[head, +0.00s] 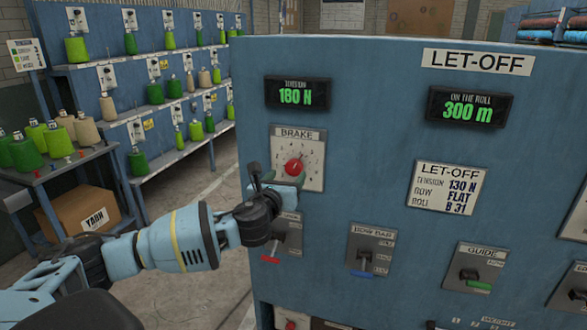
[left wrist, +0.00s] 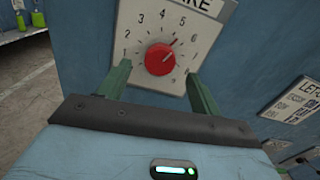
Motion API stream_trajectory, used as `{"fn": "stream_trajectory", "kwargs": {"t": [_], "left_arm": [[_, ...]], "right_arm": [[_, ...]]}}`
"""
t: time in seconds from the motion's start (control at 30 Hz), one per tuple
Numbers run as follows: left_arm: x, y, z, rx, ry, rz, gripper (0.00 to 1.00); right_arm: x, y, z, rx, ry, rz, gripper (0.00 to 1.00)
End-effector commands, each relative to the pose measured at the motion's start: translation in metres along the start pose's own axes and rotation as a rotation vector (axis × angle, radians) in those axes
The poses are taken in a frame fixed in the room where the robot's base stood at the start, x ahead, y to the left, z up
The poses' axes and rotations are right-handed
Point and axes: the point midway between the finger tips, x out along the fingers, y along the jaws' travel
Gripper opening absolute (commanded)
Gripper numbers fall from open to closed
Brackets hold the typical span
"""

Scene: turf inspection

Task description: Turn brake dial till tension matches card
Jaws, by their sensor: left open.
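The red brake dial (head: 294,167) sits on a white numbered plate on the blue let-off panel (head: 350,130). In the left wrist view the dial (left wrist: 160,59) shows between my fingers, its pointer toward the upper right, near the 5 or 6. My left gripper (head: 279,179) is open at the dial; its green fingers (left wrist: 160,80) lie on either side of it, and I cannot tell if they touch it. The tension display (head: 297,93) reads 180 N. The card (head: 447,188) reads LET-OFF, tension 130 N, row flat, roll B 31. My right gripper is not in view.
Levers sit below the dial: a red-tipped one (head: 273,243) close under my wrist, a bow bar lever (head: 370,253) and a guide switch (head: 475,270). The roll display (head: 468,106) reads 300 m. Shelves of green cones (head: 154,92) and a carton (head: 80,208) stand left; the aisle floor is clear.

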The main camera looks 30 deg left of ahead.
Motion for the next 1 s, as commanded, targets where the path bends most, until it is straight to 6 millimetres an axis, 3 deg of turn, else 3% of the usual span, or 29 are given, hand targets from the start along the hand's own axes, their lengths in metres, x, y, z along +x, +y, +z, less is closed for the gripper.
{"fn": "stream_trajectory", "kwargs": {"t": [0.2,0.43,0.9,1.0], "left_arm": [[0.031,0.0,0.001,-0.002,-0.001,0.002,0.64],[0.053,0.0,0.001,-0.002,-0.001,0.001,0.64],[0.063,0.0,0.0,-0.002,0.0,-0.001,0.64],[0.063,0.0,0.0,-0.001,0.0,0.0,0.54]], "right_arm": [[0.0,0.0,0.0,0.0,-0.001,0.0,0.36],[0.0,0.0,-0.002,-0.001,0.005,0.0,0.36],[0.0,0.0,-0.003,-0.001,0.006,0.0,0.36],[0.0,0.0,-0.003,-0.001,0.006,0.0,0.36]]}}
